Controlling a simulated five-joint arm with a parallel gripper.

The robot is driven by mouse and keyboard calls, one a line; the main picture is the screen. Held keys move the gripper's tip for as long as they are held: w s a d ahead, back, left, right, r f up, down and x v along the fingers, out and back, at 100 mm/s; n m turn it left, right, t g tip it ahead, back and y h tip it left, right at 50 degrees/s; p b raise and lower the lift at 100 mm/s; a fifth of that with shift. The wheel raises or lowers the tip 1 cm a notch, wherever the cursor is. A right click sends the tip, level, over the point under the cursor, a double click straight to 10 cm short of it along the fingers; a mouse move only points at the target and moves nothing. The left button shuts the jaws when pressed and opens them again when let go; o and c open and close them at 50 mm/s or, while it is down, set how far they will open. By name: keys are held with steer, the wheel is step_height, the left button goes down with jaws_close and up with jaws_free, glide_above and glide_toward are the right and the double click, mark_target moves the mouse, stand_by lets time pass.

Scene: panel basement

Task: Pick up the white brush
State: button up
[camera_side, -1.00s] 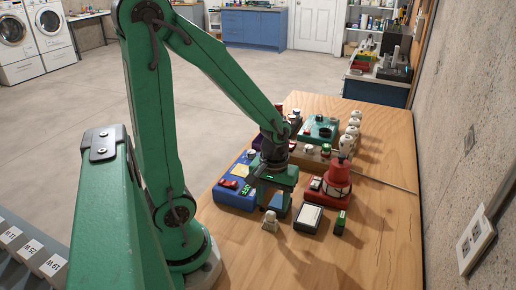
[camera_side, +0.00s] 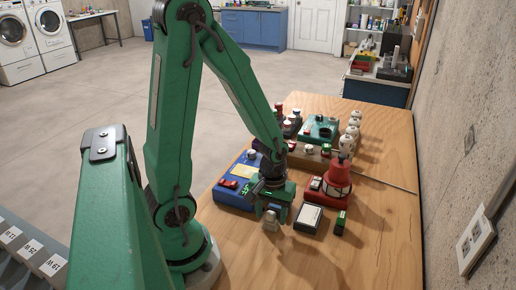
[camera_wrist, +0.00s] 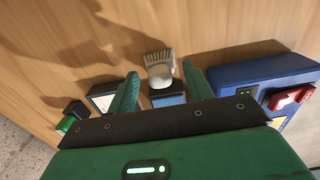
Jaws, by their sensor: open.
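The white brush (camera_side: 270,224) stands on the wooden table, near its front part in the side view. In the wrist view the brush (camera_wrist: 160,72) shows its pale bristles and sits between and just beyond my two fingertips. My gripper (camera_side: 271,210) is open, low over the table, with its fingers at the brush. In the wrist view my gripper's green fingers (camera_wrist: 162,80) are apart, with a gap on each side of the brush. I cannot tell whether either finger touches it. A small blue object (camera_wrist: 168,98) lies between the fingers, nearer the palm than the brush.
A blue box (camera_side: 234,195) with a red switch is close on the left. A black-framed white panel (camera_side: 308,218), a small green-and-black block (camera_side: 340,222) and a red device (camera_side: 336,182) stand to the right. The wooden table (camera_side: 375,250) is bare at the front right.

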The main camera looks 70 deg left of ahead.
mark_target(271, 213)
stand_by(0.5)
steer(key=c, duration=1.1)
steer(key=shift+r, duration=0.1)
steer(key=shift+r, duration=1.7)
steer(key=shift+d+r, duration=0.2)
steer(key=shift+r, duration=0.1)
steer(key=s+d+r, duration=0.1)
steer(key=d+r, duration=0.1)
steer(key=d, duration=0.1)
steer(key=s+d+r, duration=0.1)
steer(key=d+r, duration=0.1)
steer(key=d, duration=0.2)
steer(key=s+d+r, duration=0.2)
steer(key=d, duration=0.1)
steer(key=shift+d+r, duration=0.3)
steer(key=shift+r, duration=0.05)
